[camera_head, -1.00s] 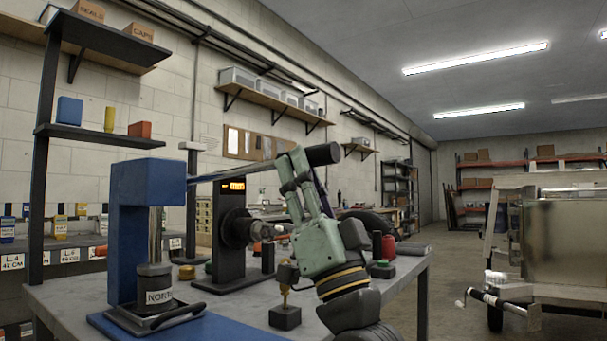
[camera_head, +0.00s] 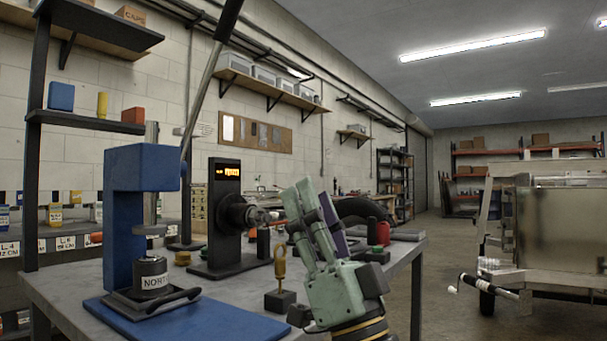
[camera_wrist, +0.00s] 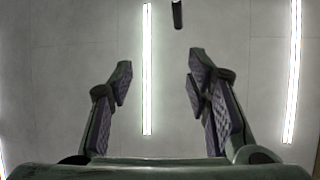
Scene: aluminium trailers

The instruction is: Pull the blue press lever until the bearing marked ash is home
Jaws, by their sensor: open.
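The blue press (camera_head: 124,225) stands on the left of the bench. Its lever (camera_head: 204,100) points steeply up, and its dark grip (camera_head: 228,18) is cut by the top edge. The ram (camera_head: 150,210) is raised, with a gap above the dark cylinder (camera_head: 153,278) on the press base. That cylinder's label reads "NORT", the rest hidden; I see no "ash" marking. My gripper (camera_head: 308,192) is open and empty, pointing up, right of and well below the lever grip. In the wrist view a dark bar end (camera_wrist: 177,14), possibly the grip, shows beyond the open fingers (camera_wrist: 160,75).
A black machine with an orange display (camera_head: 226,215) stands behind the press. A yellow ring-topped piece on a dark block (camera_head: 280,300) stands close left of my gripper. A red can (camera_head: 383,232) is at the bench's right. Floor is clear before the metal trailer (camera_head: 565,230).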

